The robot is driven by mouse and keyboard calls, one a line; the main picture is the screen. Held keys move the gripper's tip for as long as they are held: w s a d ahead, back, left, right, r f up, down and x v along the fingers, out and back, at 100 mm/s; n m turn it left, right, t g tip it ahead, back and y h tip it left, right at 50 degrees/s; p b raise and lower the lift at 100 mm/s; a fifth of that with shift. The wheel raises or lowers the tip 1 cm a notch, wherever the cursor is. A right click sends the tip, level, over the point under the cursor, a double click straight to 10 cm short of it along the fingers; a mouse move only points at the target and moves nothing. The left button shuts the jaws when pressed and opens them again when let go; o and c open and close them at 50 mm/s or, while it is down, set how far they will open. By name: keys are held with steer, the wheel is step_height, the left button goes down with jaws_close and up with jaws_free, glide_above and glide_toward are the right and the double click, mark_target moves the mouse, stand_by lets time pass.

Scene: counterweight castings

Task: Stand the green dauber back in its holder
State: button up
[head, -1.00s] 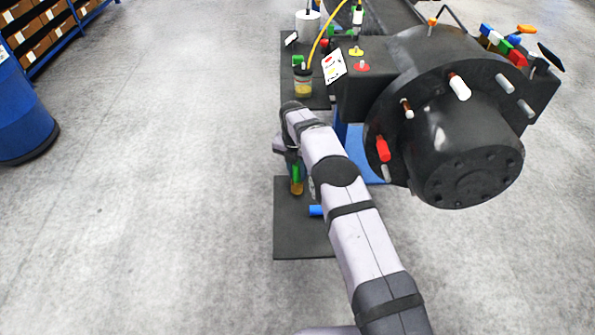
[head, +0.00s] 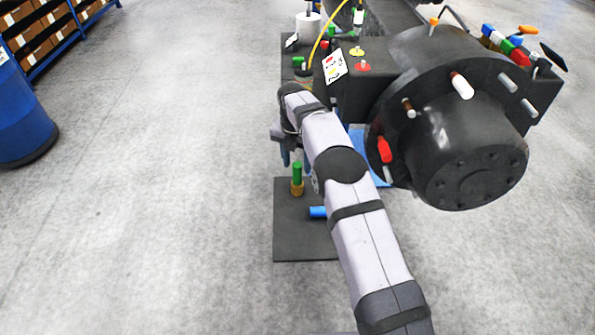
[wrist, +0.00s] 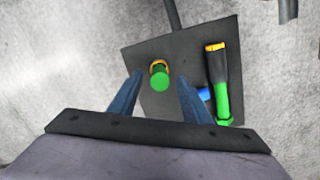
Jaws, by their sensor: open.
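The green dauber (head: 297,172) stands upright in a small brass-coloured holder (head: 297,188) on a dark plate. In the wrist view I look down on the dauber's green end (wrist: 160,79), with the yellow rim of the holder (wrist: 158,63) around it. My gripper (head: 293,157) is above the dauber. In the wrist view my gripper (wrist: 161,75) has its two blue fingers spread on either side of the dauber, with clear gaps and nothing held.
The dark plate (head: 295,235) also carries a blue piece (head: 317,212). A black and green tool with a yellow end (wrist: 218,75) is beside the dauber in the wrist view. The large black casting (head: 430,100) is to the right. Open floor is to the left.

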steer(key=shift+r, duration=0.9)
steer(key=shift+s, duration=0.1)
steer(key=shift+s+d+r+m, duration=0.3)
steer(key=shift+d+r+m, duration=0.1)
steer(key=shift+m, duration=0.2)
steer(key=s+d+r+m, duration=0.4)
steer(key=s+d+m, duration=0.1)
steer(key=s+m, duration=0.35)
steer(key=s+d+f+m, duration=0.1)
steer(key=s+d+m, duration=0.2)
steer(key=s+m, duration=0.7)
steer(key=s+d+f+m+g, duration=0.1)
steer(key=s+d+m, duration=0.2)
steer(key=s+m, duration=0.8)
steer(key=s, duration=0.7)
steer(key=shift+s+d+f+y, duration=0.15)
steer(key=shift+s+f+y, duration=0.1)
steer(key=shift+f+y, duration=0.1)
